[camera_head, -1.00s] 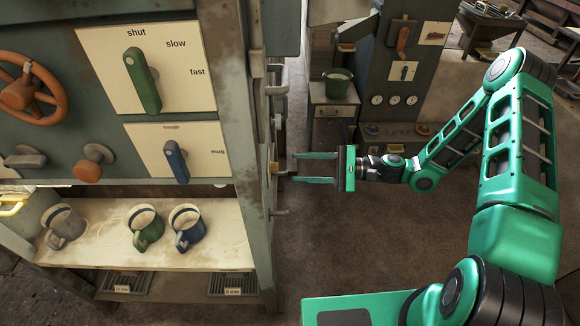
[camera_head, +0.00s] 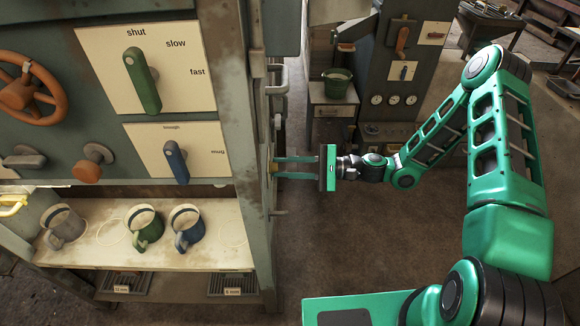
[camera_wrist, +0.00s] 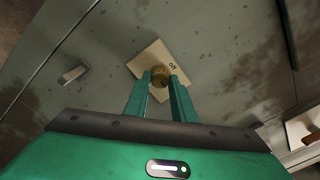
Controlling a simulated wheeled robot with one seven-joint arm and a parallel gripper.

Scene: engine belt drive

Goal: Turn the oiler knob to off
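The oiler knob (camera_wrist: 160,76) is a small brass knob on a pale square plate (camera_wrist: 150,56) marked "off". The plate is on the side face of the grey-green machine. My gripper (camera_wrist: 160,78) has its two green fingers on either side of the knob, which fills the gap between the fingertips. The fingers look closed on it. In the head view my gripper (camera_head: 276,167) reaches left to the machine's side, and the knob is mostly hidden at the fingertips. I cannot make out a pointer on the knob.
A metal handle (camera_wrist: 74,73) sticks out left of the plate in the wrist view. Another pale plate (camera_wrist: 304,127) is at the right edge. The machine's front has a green lever (camera_head: 145,80), a blue lever (camera_head: 177,162) and mugs on a shelf (camera_head: 110,252).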

